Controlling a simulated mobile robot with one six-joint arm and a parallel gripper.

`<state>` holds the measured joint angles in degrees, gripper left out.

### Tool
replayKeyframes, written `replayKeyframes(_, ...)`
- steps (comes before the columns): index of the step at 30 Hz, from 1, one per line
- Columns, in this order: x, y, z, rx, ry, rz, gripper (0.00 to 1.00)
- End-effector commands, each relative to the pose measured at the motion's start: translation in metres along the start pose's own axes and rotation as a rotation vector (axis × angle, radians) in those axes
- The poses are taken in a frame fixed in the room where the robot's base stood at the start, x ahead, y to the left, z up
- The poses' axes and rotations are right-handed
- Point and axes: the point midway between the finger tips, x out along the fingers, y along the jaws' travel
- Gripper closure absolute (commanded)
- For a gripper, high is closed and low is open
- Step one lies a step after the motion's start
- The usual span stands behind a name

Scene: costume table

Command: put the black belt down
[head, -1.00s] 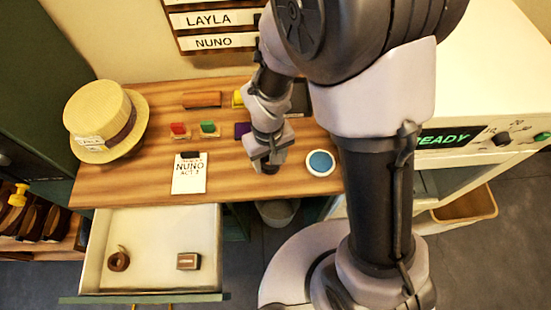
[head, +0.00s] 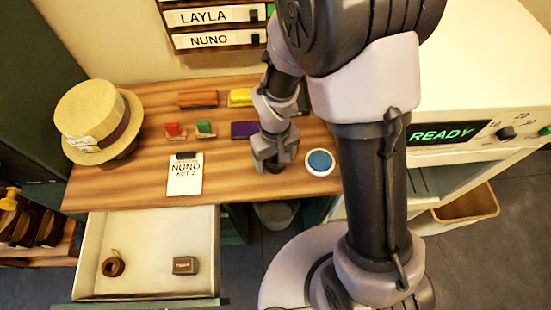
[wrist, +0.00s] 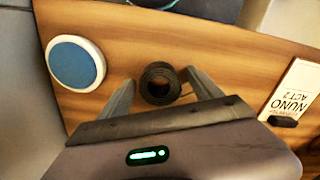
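The black belt (wrist: 160,83) is a dark coil between my gripper's two fingers in the wrist view, at the front of the wooden table (wrist: 230,70). In the head view it is a small dark patch (head: 275,169) mostly hidden under the fingers. My gripper (wrist: 162,92) is open, with a gap showing on each side of the coil. In the head view my gripper (head: 274,162) points down at the table. The coil seems to rest on the wood.
A round blue-and-white dish (head: 320,162) is close on the right. A NUNO ACT 2 card (head: 185,176) lies left. Coloured blocks and a straw hat (head: 92,118) are further back. An open drawer (head: 150,222) in front holds a brown coil (head: 113,266) and small box (head: 185,265).

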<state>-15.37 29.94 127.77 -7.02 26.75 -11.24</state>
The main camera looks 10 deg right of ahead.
Motion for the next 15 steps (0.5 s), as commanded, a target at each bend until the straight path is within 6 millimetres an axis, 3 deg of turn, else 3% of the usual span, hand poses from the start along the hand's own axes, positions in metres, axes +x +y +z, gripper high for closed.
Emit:
replayKeyframes(4,-0.001,0.000,0.000,0.000,0.000,0.000,0.26)
replayKeyframes(7,-0.013,0.000,0.000,0.000,0.002,0.000,0.26)
replayKeyframes(15,-0.090,0.000,-0.001,0.001,0.004,0.000,0.26)
